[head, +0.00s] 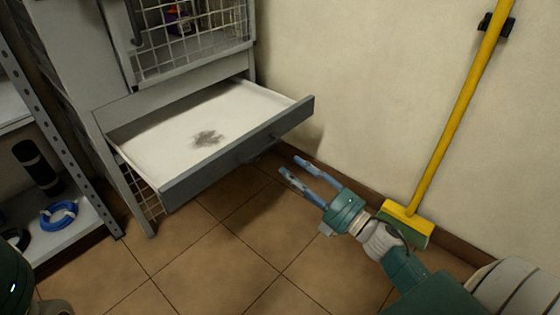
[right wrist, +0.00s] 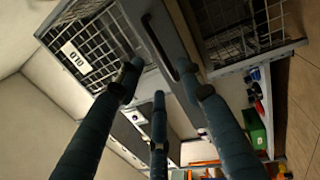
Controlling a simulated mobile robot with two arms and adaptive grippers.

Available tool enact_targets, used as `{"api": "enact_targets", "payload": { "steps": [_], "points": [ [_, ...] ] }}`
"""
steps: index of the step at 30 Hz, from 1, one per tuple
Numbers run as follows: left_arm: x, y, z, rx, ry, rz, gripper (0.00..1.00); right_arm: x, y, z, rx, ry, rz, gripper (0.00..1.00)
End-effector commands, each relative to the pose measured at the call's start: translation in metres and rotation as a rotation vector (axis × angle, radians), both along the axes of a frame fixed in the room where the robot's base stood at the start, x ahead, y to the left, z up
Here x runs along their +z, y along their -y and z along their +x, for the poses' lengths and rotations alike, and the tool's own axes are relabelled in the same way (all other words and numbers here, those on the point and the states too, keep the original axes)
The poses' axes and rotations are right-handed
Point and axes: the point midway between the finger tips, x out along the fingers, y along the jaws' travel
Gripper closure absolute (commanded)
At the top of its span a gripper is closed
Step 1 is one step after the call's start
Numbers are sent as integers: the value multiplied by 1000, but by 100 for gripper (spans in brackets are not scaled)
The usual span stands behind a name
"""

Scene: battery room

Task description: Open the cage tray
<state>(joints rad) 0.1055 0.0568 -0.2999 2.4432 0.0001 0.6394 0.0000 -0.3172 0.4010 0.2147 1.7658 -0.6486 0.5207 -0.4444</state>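The cage tray (head: 170,140) is a white-bottomed drawer that stands pulled out from the grey wire-mesh cage unit (head: 160,90). A dark smudge lies on its floor. Its dark grey front panel (head: 215,168) carries a handle (head: 258,150) on the outer face. My right gripper (head: 292,166) is open and empty, just to the right of the handle and apart from it. In the right wrist view the handle (right wrist: 160,48) shows beyond the spread fingers. My left gripper is not in view.
A metal shelf (head: 70,225) with a blue cable coil (head: 59,215) and a black cylinder stands at the left. A yellow broom (head: 455,125) leans on the wall at the right. The tiled floor (head: 190,260) in front of the tray is clear.

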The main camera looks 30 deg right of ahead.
Motion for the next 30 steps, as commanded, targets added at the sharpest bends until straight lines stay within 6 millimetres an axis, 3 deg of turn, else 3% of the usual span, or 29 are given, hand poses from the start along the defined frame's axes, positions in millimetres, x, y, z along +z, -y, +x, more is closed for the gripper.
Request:
{"api": "enact_targets", "payload": {
  "steps": [7,24,27,30],
  "points": [
    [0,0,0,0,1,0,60,-4,8,-23,0,0,1,63],
    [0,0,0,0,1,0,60,-4,7,-24,3,2,3,63],
    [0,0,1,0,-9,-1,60,8,-5,-25,29,16,41,63],
    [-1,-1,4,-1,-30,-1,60,40,-39,-32,99,51,146,63]
  ]
}}
